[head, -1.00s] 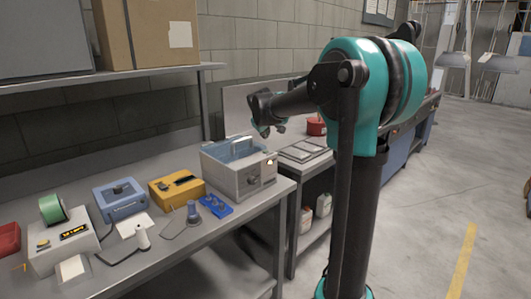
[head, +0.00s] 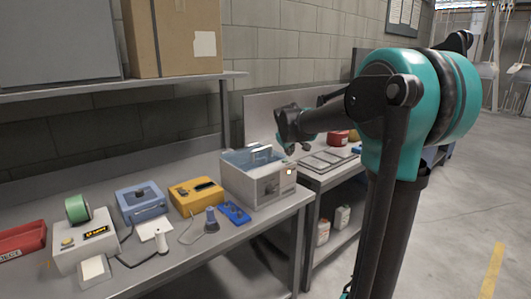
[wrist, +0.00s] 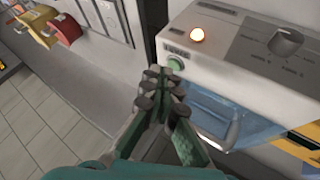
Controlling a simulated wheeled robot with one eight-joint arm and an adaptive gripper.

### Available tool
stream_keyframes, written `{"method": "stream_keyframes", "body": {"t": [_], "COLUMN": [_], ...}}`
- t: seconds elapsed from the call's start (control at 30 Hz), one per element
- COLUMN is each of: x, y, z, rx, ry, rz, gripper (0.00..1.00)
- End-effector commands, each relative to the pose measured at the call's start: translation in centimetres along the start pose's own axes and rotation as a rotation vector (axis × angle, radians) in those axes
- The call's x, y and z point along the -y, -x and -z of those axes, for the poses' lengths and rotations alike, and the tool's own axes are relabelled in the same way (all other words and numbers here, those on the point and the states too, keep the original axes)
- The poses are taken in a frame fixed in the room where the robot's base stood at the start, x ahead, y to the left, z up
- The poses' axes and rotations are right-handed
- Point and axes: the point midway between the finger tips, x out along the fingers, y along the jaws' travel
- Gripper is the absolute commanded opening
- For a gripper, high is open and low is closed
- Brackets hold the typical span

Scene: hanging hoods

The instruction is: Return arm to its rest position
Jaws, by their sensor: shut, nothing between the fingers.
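My arm reaches from the right over the bench in the head view. My gripper (head: 297,142) hangs just above and behind the right end of a grey box with a clear blue basin (head: 258,176). In the wrist view my gripper (wrist: 160,88) has its dark fingertips together, with nothing between them. Whether the fingers touch the box cannot be told.
The bench (head: 150,272) carries a yellow box (head: 196,192), a blue box (head: 142,203), a green roll (head: 77,208) and a red bin (head: 22,240). A shelf (head: 190,82) with a carton (head: 172,35) overhangs it. A second bench with a red container (head: 337,138) stands beyond. Floor at right is clear.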

Motion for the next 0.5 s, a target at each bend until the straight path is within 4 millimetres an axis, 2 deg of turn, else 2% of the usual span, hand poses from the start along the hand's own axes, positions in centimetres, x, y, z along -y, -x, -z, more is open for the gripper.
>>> {"method": "stream_keyframes", "body": {"t": [0.03, 0.2, 0.4, 0.5], "x": [0.8, 5.1, 11.3, 14.3], "y": [0.3, 1.6, 3.6, 4.7], "z": [-2.9, -13.8, -26.1, -31.3], "rx": [0.022, 0.107, 0.205, 0.247], "ry": [-0.035, -0.184, -0.348, -0.419], "rz": [0.014, 0.081, 0.159, 0.193], "gripper": [0.0, 0.0, 0.0, 0.0]}}
